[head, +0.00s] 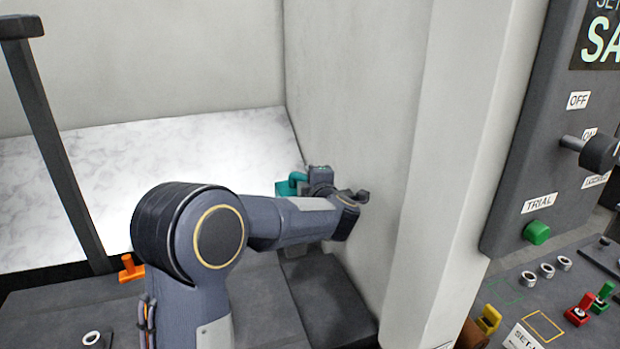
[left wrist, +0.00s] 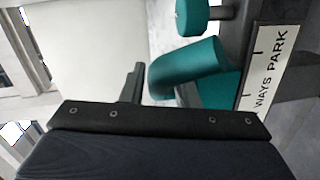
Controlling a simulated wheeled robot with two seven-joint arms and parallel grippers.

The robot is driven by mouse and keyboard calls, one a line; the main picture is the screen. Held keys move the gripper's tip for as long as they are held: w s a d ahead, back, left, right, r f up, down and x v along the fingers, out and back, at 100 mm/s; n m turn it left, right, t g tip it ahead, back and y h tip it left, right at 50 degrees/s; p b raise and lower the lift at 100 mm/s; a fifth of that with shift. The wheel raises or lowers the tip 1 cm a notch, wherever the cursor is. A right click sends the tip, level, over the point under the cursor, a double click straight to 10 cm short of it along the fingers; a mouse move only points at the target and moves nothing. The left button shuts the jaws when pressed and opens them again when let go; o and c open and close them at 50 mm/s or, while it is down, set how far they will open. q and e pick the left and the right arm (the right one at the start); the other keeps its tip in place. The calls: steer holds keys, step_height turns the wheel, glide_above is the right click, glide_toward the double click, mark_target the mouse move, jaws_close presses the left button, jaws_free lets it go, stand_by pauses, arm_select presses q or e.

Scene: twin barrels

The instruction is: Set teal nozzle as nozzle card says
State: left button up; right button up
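The teal nozzle (head: 292,184) sits low against the grey side wall, near the pale marbled panel, partly hidden behind my left arm. In the left wrist view its bent teal body (left wrist: 185,66) is close ahead, with a round teal knob (left wrist: 192,16) above it. A white label (left wrist: 269,68) beside it reads "WAYS PARK", cut off at one end. My left gripper (head: 345,191) is at the wall, right of the nozzle; its fingers are partly hidden and their opening is unclear. My right gripper is out of view. I cannot identify the nozzle card.
A dark control panel (head: 522,165) stands at right, with a lever (head: 590,150) and a green TRIAL button (head: 537,232). Below are red (head: 579,308), green (head: 602,297) and yellow (head: 488,319) pieces and a cut-off "SET" card (head: 522,338). An orange handle (head: 132,268) is at left.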

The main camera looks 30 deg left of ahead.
arm_select(q)
jaws_close()
